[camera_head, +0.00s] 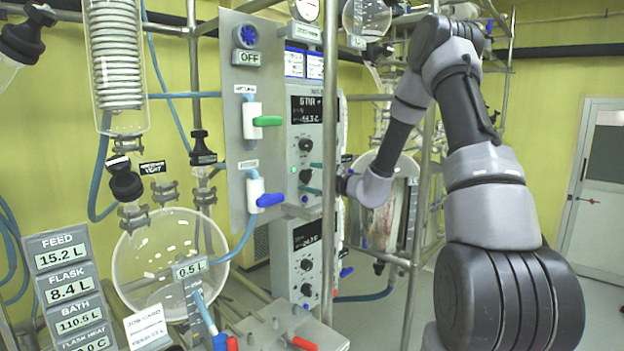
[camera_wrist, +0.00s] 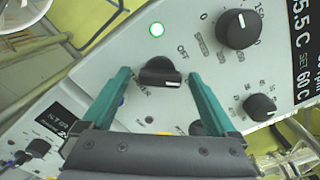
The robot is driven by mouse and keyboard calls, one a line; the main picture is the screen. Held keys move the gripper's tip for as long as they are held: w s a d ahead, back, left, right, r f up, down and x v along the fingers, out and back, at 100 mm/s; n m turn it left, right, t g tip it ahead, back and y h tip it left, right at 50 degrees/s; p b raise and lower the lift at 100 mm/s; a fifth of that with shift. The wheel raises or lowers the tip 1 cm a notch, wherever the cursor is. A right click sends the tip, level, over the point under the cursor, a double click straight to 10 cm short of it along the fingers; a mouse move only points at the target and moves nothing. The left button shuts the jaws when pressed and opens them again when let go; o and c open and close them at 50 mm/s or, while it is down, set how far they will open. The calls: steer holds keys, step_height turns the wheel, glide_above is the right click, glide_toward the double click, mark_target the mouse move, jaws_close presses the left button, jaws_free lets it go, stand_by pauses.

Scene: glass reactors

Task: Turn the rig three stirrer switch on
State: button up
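My gripper (camera_wrist: 158,70) is open in the wrist view, its two teal fingers on either side of a black switch knob (camera_wrist: 160,73). Gaps show between the knob and both fingers. The knob's white mark is at its lower right; "OFF" is printed above it, and the lettering at its lower left is partly hidden. A lit green lamp (camera_wrist: 156,29) is above the knob. In the head view my gripper (camera_head: 318,178) is at the upper control box (camera_head: 301,210), with the knob (camera_head: 305,176) between its fingers. I cannot read a rig number on the box.
A second control box (camera_head: 304,262) hangs below. A steel post (camera_head: 329,120) stands just in front of the boxes. A valve panel with a blue handle (camera_head: 270,200) is to the left.

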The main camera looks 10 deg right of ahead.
steer(key=c, duration=1.2)
steer(key=shift+m, duration=2.2)
steer(key=o, duration=1.4)
steer(key=shift+d, duration=0.1)
steer(key=v, duration=1)
steer(key=shift+s+d, duration=0.15)
steer(key=shift+s, duration=0.2)
steer(key=shift+s+d, duration=0.1)
